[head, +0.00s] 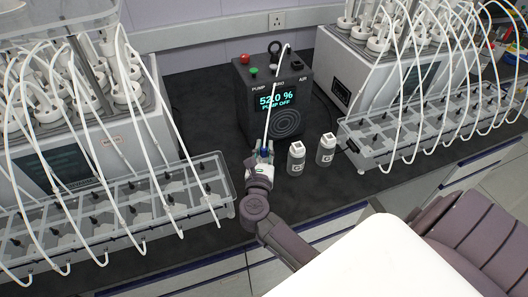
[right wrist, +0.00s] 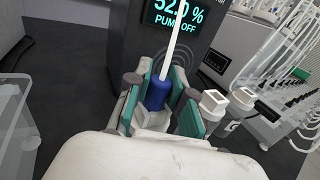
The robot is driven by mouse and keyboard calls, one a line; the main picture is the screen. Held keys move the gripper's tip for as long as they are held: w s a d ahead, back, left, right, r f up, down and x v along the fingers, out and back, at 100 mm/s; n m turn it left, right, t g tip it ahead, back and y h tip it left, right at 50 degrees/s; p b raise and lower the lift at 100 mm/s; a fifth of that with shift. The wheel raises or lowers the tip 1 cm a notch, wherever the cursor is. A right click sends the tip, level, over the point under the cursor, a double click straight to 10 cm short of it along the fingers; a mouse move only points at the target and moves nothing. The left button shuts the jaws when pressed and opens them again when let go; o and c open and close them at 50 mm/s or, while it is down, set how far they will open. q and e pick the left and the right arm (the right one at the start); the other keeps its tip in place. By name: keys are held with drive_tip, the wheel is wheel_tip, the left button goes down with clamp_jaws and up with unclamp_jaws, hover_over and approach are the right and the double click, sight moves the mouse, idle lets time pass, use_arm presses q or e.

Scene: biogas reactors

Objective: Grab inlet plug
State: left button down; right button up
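The blue inlet plug (right wrist: 158,94) sits at the lower end of a straight white tube (right wrist: 173,48). In the right wrist view it stands between the green finger pads of my right gripper (right wrist: 158,100), which look closed on its sides. The lower part of the plug is hidden. In the head view the right gripper (head: 262,156) is low over the dark bench, in front of the black pump box (head: 274,98). The blue plug shows only as a small spot there. The tube rises from it past the pump box. My left gripper is out of view.
Two small white-capped bottles (head: 296,158) (head: 326,150) stand close to the right of my right gripper. Reactor units with clear tube racks (head: 112,212) (head: 432,125) flank the pump box, with many white tubes looping down. Dark bench lies free around the bottles.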

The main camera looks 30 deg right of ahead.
clamp_jaws()
drive_tip(key=shift+r, duration=0.15)
